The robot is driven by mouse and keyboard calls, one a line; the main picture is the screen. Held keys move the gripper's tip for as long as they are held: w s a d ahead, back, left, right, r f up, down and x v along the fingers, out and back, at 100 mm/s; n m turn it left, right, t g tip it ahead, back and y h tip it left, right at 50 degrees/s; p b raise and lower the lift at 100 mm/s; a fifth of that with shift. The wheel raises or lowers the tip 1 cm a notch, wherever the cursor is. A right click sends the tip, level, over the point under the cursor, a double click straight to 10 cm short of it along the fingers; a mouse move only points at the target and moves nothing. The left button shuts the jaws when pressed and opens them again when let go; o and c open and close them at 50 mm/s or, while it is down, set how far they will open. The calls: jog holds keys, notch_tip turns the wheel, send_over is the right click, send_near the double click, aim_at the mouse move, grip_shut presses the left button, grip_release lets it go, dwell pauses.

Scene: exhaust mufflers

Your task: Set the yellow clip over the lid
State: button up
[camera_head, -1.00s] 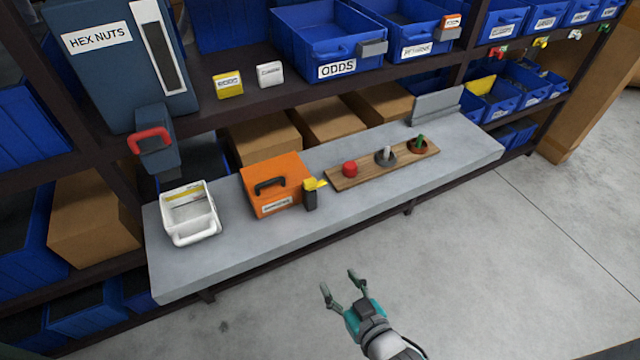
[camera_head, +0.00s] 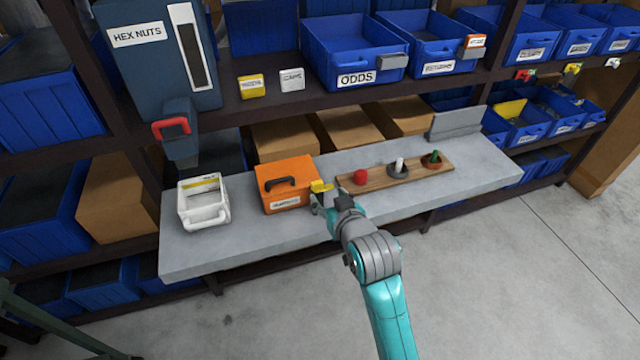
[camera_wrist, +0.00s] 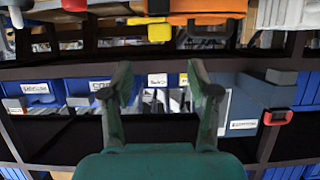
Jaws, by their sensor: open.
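The yellow clip (camera_head: 321,186) is beside the front right corner of the orange box (camera_head: 286,203). The box's lid (camera_head: 285,170) has a black handle and looks closed. In the wrist view the clip (camera_wrist: 158,27) is at the top middle, its dark part above it, next to the orange box (camera_wrist: 215,17). The clip's lower part is partly hidden by my gripper in the head view.
On the grey bench (camera_head: 260,234), a white bin (camera_head: 203,203) stands left. A wooden board (camera_head: 410,174) with a red knob (camera_head: 360,177) and pegs lies right, near my wrist. A hex nut dispenser (camera_head: 165,80) and blue bins (camera_head: 350,50) are above. The floor in front is clear.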

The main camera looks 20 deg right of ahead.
aim_at(318, 184)
jog(key=x, duration=1)
jog(key=shift+f, duration=0.15)
grip_shut()
